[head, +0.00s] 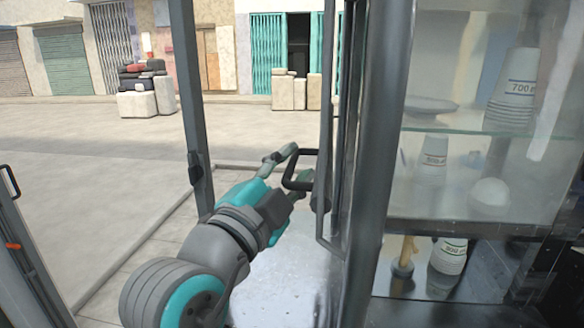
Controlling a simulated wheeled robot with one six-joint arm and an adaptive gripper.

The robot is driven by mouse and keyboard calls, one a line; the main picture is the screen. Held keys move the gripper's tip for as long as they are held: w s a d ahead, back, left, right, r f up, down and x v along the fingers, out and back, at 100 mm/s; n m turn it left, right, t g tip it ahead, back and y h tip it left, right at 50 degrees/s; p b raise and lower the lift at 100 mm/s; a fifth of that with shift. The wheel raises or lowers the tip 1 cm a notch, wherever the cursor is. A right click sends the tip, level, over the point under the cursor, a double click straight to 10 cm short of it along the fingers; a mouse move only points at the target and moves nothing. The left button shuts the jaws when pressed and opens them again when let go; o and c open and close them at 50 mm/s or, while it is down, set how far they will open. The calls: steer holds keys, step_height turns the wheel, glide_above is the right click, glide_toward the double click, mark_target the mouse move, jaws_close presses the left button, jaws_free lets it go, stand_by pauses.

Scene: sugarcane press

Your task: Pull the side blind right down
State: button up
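My gripper (291,173) is in the middle of the head view, its two fingers spread apart. A black loop-shaped handle (298,184) lies at the fingertips, between or just behind them; I cannot tell whether they touch it. The handle appears to join a narrow dark upright bar (327,120) beside the thick grey post. I cannot make out a blind sheet, and I cannot tell whether this handle belongs to the blind.
A thick grey post (376,150) stands right of my gripper. Behind it is a glass case with shelves (470,127) holding stacked cups (515,90). A thinner post (188,90) stands left. A pale speckled surface (275,290) lies below. Outside is open paved ground.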

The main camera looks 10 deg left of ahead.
steer(key=v, duration=1.2)
